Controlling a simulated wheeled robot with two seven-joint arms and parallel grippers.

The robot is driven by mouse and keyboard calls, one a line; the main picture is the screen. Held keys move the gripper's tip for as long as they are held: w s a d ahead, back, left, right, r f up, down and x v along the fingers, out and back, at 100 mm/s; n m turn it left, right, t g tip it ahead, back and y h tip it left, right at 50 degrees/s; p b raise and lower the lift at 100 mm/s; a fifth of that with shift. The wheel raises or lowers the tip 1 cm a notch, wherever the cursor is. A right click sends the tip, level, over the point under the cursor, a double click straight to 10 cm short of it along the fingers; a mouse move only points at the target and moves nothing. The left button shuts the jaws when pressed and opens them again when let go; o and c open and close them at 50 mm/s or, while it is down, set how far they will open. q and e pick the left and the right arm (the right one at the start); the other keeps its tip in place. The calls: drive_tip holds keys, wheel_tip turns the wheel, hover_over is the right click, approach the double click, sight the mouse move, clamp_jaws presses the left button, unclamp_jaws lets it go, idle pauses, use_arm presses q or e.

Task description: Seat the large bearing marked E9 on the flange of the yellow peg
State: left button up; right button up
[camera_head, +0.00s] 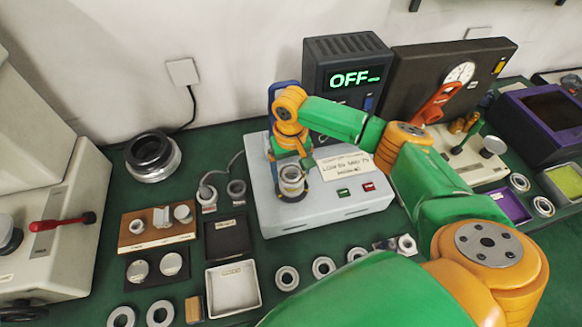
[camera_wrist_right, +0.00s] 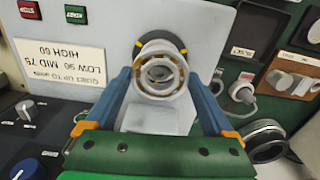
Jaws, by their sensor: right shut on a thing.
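My right gripper (camera_head: 291,164) reaches down over the grey heater box (camera_head: 335,208) and is shut on a metal bearing ring (camera_head: 291,186). In the right wrist view the blue fingers (camera_wrist_right: 160,92) stand on either side of the ring (camera_wrist_right: 160,72), whose rollers show around its bore. Behind it is a dark round spot with yellow marks (camera_wrist_right: 180,46) on the box. I cannot tell whether the ring touches the box. No E9 mark is readable on it. The yellow peg cannot be picked out for sure. My left gripper is out of view.
A dark unit reading OFF (camera_head: 355,78) stands behind the box. Several loose rings (camera_head: 287,278) lie along the front. A white tray (camera_head: 233,307), a black tray (camera_head: 229,254) and a brown block (camera_head: 137,246) sit left. A large dark-and-silver ring stack (camera_head: 153,157) stands back left.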

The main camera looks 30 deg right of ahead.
drive_tip(key=shift+f+b, duration=0.45)
drive_tip(key=shift+f, duration=0.75)
